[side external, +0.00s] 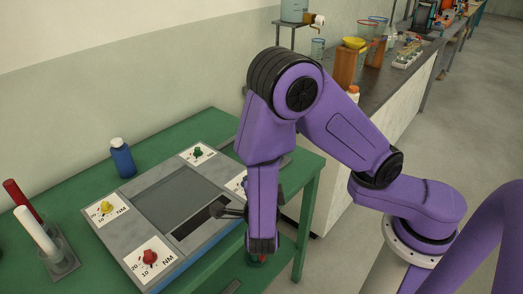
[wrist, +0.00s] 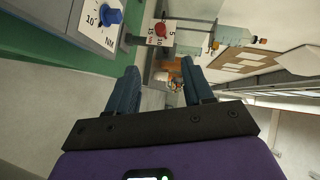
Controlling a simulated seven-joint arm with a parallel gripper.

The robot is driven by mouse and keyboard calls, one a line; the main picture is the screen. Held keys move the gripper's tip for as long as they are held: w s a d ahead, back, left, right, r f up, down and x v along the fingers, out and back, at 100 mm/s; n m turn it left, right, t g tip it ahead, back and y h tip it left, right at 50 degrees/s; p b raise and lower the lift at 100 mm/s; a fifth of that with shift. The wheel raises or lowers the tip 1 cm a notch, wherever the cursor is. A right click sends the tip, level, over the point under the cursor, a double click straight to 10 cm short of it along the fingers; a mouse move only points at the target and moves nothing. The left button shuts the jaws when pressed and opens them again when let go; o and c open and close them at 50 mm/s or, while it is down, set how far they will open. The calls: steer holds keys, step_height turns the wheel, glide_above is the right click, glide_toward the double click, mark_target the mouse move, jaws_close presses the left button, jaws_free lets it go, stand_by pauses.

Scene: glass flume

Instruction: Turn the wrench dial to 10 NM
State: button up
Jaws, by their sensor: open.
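A grey panel (side external: 133,197) on the green table carries several dials on white NM scale plates: yellow (side external: 106,206), red (side external: 150,256) and green (side external: 198,152). Another plate (side external: 237,184) is partly hidden behind my arm. I cannot tell which is the wrench dial. In the wrist view a blue dial (wrist: 110,16) shows at the upper left with a 10 and NM marking, and a red dial (wrist: 160,29) stands farther off on a white plate. My gripper (wrist: 160,82) is open, with nothing held between its fingers. It is apart from both dials; its fingers are mostly hidden in the side view.
A blue bottle (side external: 122,158) stands behind the panel. A holder (side external: 62,262) with red and white sticks is at the left. A dark rod with a round end (side external: 230,212) shows beside my arm. A cluttered bench (side external: 375,97) runs along the back right.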

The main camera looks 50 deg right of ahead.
steer(key=w+d+f+n+g+y, duration=0.1)
steer(key=w+d+f, duration=0.2)
steer(key=w+d, duration=0.8)
steer(key=shift+d+n, duration=0.4)
steer(key=shift+d, duration=0.65)
steer(key=shift+w+f, duration=0.1)
steer(key=shift+c, duration=0.3)
jaws_close()
